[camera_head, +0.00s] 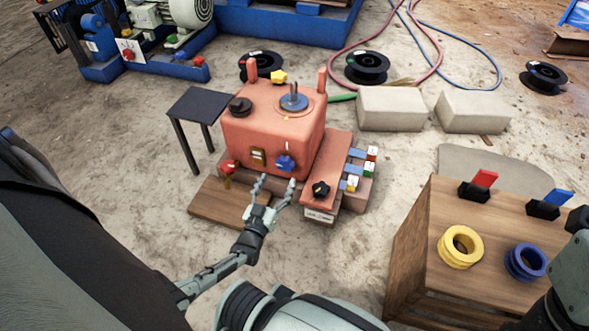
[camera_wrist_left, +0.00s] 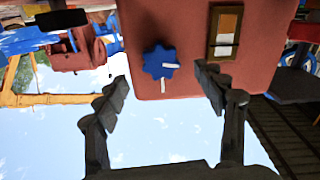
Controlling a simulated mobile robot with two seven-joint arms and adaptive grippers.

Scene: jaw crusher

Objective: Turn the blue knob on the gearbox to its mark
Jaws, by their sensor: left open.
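The gearbox (camera_head: 262,134) is a salmon-red housing in the middle of the head view. The blue knob (camera_head: 286,163) is low on its front face and also shows in the left wrist view (camera_wrist_left: 154,60). There, its white pointer line aims right, while a short white mark (camera_wrist_left: 164,86) sits on the housing just below the knob, so the two are not aligned. My left gripper (camera_head: 276,186) is open just in front of the knob. In the wrist view its fingers (camera_wrist_left: 162,78) stand on either side of the knob, apart from it. My right gripper does not show clearly.
A red knob (camera_head: 229,167) is left of the blue knob, and a black knob (camera_head: 321,189) is on the right-hand ledge. A wooden crate (camera_head: 407,243) with yellow and blue rings stands at right. A small dark table (camera_head: 199,104) is left of the gearbox.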

